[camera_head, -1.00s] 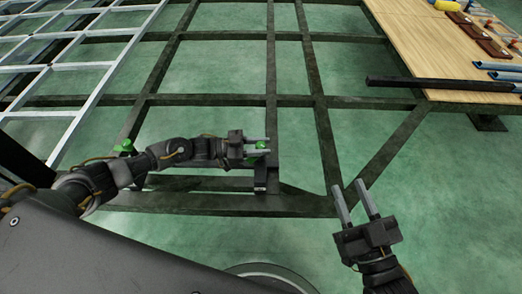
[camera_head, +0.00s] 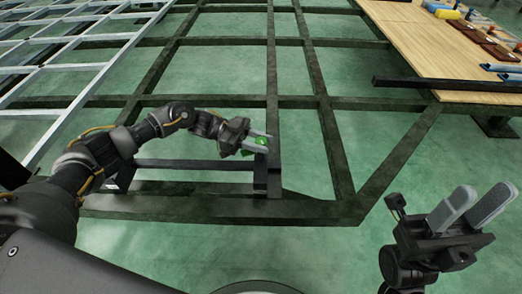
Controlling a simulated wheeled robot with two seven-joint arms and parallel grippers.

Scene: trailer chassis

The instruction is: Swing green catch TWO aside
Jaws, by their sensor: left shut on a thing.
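A green catch (camera_head: 261,141) sits at the right end of a short dark bar (camera_head: 195,164) on the chassis frame. My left gripper (camera_head: 262,140) is shut on this catch, with its fingers on either side of the green part. I see no number on it, so I cannot tell from its look whether it is catch two. The other green catch, at the left end of the bar, is hidden behind my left arm. My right gripper (camera_head: 472,204) is open and empty above the green floor at the lower right, apart from the frame.
The dark chassis frame (camera_head: 225,103) spans the middle with open gaps to the floor. A pale grid (camera_head: 72,70) lies at the left. A wooden deck (camera_head: 425,55) at the upper right holds tools, and a black bar (camera_head: 440,83) crosses its near edge.

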